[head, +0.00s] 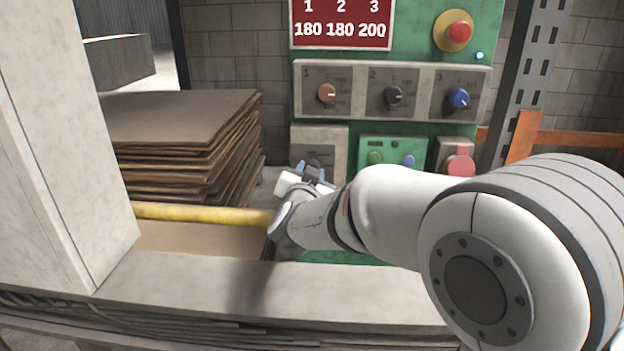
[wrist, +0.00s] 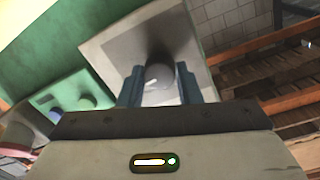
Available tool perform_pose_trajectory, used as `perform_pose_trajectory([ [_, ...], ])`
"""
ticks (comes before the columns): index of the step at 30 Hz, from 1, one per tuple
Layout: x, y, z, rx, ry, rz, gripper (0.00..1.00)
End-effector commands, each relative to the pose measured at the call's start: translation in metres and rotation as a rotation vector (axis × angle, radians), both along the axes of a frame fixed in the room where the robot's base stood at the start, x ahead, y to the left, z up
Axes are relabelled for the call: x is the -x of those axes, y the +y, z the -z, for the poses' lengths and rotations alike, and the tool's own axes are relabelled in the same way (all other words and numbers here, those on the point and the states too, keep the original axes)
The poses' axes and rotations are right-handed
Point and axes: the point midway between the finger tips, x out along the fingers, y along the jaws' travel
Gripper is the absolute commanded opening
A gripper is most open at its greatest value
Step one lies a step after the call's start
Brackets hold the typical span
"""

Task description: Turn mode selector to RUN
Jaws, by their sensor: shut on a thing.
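The mode selector is a dark grey knob (wrist: 160,77) with a white pointer mark, on a light grey square plate (wrist: 110,42). In the wrist view my gripper (wrist: 161,88) has its two blue fingers on either side of the knob, shut on it. The pointer mark shows on the knob's face, but I cannot read any mode labels. In the head view the plate (head: 318,138) sits at the lower left of the green panel, and my gripper (head: 314,172) reaches it from below. The gripper hides most of the knob there.
Above are three numbered knobs, brown (head: 327,93), black (head: 393,96) and blue (head: 458,98), under a red sign (head: 341,24). A red emergency button (head: 458,31) is top right. A green button box (head: 393,151) is right of the selector. Cardboard sheets (head: 180,130) and a yellow rail (head: 205,214) lie left.

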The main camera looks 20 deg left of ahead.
Motion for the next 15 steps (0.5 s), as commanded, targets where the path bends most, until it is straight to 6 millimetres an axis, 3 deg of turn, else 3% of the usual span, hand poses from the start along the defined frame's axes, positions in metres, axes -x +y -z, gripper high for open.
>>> perform_pose_trajectory([
  [15, -0.0012, -0.0008, -0.0036, -0.103, 0.017, 0.003, 0.08],
])
